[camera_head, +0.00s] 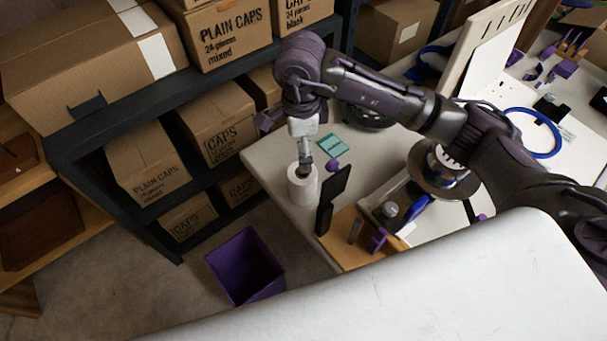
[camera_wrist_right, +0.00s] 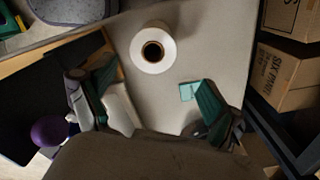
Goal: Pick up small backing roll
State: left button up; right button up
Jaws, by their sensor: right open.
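The small backing roll (camera_head: 302,190) is a white roll standing upright near the left end of the pale table (camera_head: 262,160). In the right wrist view the white roll (camera_wrist_right: 153,63) shows its dark core hole, at the upper middle. My right gripper (camera_head: 305,158) is just above the roll and overlaps its top in the head view. In the right wrist view my right gripper (camera_wrist_right: 153,98) is open, its fingers wide apart and empty. The roll lies beyond the fingertips there; I cannot tell whether they touch it. My left gripper is not in view.
A teal square (camera_head: 332,145) and a small purple item (camera_head: 332,165) lie beside the roll. A black upright piece (camera_head: 331,200) stands to its right. A purple bin (camera_head: 245,266) is on the floor. A shelf of cardboard boxes (camera_head: 215,121) stands to the left.

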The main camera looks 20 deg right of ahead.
aim_at(302, 179)
jog(key=f, duration=0.3)
jog(key=f+p, duration=0.1)
jog(key=f, duration=0.2)
jog(key=s+f, duration=0.1)
jog(key=f, duration=0.2)
jog(key=shift+a+f, duration=0.2)
jog(key=shift+f, duration=0.45)
jog(key=shift+c, duration=0.4)
jog(key=c, duration=1.1)
jog(key=shift+c, duration=0.6)
jog(key=shift+r, duration=0.2)
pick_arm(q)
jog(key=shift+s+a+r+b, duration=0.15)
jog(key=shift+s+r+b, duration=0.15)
pick_arm(e)
notch_tip(302, 179, up, 10)
jog(key=shift+f, duration=0.2)
